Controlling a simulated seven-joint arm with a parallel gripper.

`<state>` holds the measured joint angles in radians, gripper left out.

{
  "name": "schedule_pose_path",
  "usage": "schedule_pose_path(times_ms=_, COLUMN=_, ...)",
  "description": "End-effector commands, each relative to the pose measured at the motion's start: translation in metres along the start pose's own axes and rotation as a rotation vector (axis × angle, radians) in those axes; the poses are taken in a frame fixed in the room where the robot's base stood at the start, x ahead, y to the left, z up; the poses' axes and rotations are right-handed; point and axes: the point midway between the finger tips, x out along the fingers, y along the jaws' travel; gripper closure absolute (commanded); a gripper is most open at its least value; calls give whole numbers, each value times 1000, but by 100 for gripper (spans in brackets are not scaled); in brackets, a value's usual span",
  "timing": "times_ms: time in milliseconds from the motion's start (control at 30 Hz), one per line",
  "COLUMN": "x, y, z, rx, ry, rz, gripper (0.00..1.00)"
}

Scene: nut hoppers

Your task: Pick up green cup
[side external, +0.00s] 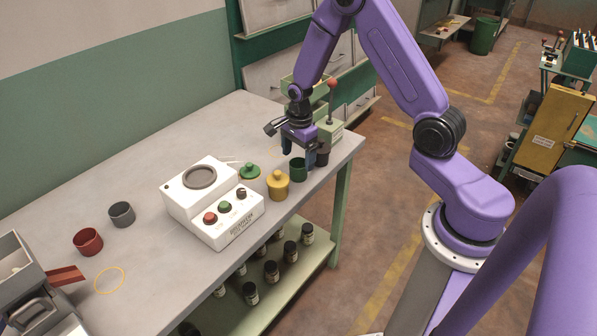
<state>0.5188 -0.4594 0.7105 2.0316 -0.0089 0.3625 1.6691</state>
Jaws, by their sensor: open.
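The green cup (298,171) stands upright on the grey table near its right end, beside the yellow lidded jar. My gripper (304,154) is open and points down just above and behind the cup, with its fingers close to the cup's rim. One finger reaches down at the cup's right side. I cannot tell whether the fingers touch the cup or stand around it.
A yellow jar (278,186) and a green-lidded jar (250,174) stand left of the cup. A white weighing device (212,202) with buttons is further left. A red cup (88,241) and a grey cup (122,215) stand at the left. A red-knobbed lever device (330,130) stands behind my gripper.

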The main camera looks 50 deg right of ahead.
Motion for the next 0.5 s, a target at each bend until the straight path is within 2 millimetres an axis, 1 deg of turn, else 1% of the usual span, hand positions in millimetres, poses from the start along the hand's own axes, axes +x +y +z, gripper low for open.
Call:
schedule_pose_path(times_ms=300, x=39, y=3, z=-1, rx=0, ry=0, rz=3, gripper=13)
schedule_pose_path(times_ms=400, x=46, y=2, z=-1, rx=0, ry=0, rz=2, gripper=13)
schedule_pose_path(times_ms=500, x=49, y=2, z=0, rx=0, ry=0, rz=1, gripper=13)
